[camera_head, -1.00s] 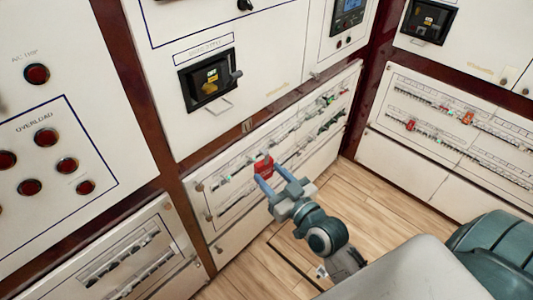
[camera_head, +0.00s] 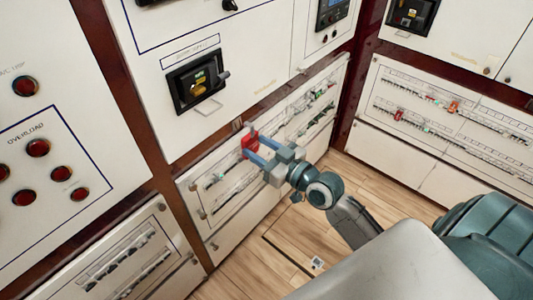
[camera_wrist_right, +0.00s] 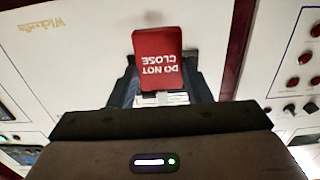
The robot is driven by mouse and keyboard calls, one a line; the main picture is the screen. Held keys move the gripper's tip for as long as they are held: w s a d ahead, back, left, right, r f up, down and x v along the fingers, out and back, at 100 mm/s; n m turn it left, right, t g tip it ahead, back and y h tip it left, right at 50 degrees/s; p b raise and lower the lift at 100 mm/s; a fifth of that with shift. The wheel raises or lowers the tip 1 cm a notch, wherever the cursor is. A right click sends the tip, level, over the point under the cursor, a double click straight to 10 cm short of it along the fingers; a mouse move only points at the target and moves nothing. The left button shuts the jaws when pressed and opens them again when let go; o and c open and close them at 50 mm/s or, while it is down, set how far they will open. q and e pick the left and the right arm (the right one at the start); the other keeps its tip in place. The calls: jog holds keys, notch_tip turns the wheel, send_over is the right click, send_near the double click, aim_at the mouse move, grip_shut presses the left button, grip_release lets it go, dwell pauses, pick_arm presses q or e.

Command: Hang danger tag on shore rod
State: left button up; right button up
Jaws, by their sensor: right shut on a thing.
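My right gripper (camera_head: 256,149) is shut on the red danger tag (camera_head: 249,140), in front of the breaker rows and below right of the breaker. In the right wrist view the tag (camera_wrist_right: 158,58) reads "DO NOT CLOSE" upside down, between the fingers. A black breaker (camera_head: 197,80) with a small dark handle is set in the white panel under a label too blurred to read. A thin pale rod (camera_head: 209,108) juts from below it, and looks like the shore rod. The tag is apart from this rod. My left gripper is not in view.
Rows of small breakers (camera_head: 227,176) run along the panel behind the gripper. Red lamps (camera_head: 38,148) are on the left panel. A second black breaker (camera_head: 411,14) and another panel with red and orange pieces (camera_head: 452,107) stand at right. The wood floor (camera_head: 262,262) is clear.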

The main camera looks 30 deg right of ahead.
jog(key=shift+b+x, duration=0.45)
jog(key=shift+x, duration=2.25)
jog(key=f+b+x, duration=0.1)
jog(key=b+x, duration=0.1)
jog(key=x, duration=0.5)
jog(key=shift+w+a+f, duration=0.1)
jog(key=shift+w, duration=0.05)
jog(key=o, duration=1.1)
jog(key=shift+c, duration=0.2)
